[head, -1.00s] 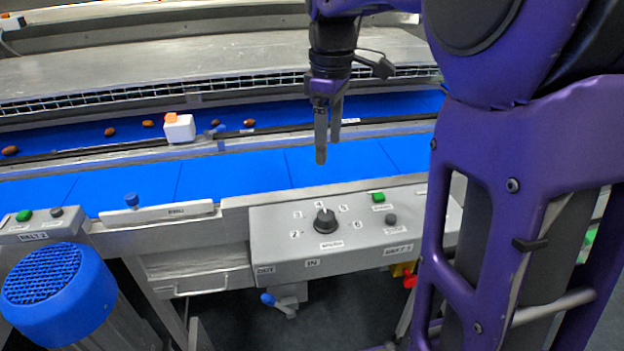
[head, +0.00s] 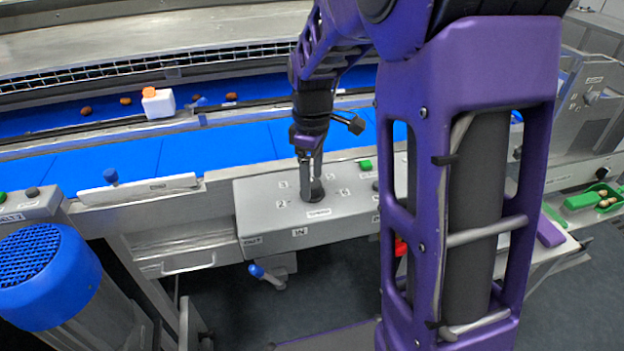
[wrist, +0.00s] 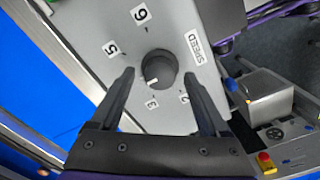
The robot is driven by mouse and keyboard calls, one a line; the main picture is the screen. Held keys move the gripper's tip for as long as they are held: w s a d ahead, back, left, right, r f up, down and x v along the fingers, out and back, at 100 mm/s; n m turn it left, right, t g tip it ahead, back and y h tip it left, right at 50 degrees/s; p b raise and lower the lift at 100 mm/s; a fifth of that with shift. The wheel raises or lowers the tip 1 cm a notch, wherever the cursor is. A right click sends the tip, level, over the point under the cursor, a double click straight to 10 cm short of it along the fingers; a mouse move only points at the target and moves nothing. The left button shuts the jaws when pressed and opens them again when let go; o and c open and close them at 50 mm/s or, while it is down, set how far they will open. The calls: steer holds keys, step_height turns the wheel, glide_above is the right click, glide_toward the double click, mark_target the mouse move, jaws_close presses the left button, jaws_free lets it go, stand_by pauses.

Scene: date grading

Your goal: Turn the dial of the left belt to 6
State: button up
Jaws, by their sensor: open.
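The dial (wrist: 161,66) is a round black knob with a white mark on the grey control box (head: 262,222). In the wrist view its mark points to the lower left, and the numbers 6, 5, 3 and 2 show around it. The 4 is not visible there. My gripper (wrist: 158,72) is open, with one finger on each side of the dial and visible gaps. In the head view my gripper (head: 311,198) points down at the dial (head: 317,194) and partly hides it. I cannot tell whether the fingers touch the box.
A green button (head: 365,164) sits on the box, right of the dial. Behind the box runs the blue belt (head: 230,148), with a white block (head: 158,103) and several dates beyond. A blue motor (head: 48,283) stands at the front left.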

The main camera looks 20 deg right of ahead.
steer(key=shift+f, duration=0.25)
jaws_close()
stand_by(0.3)
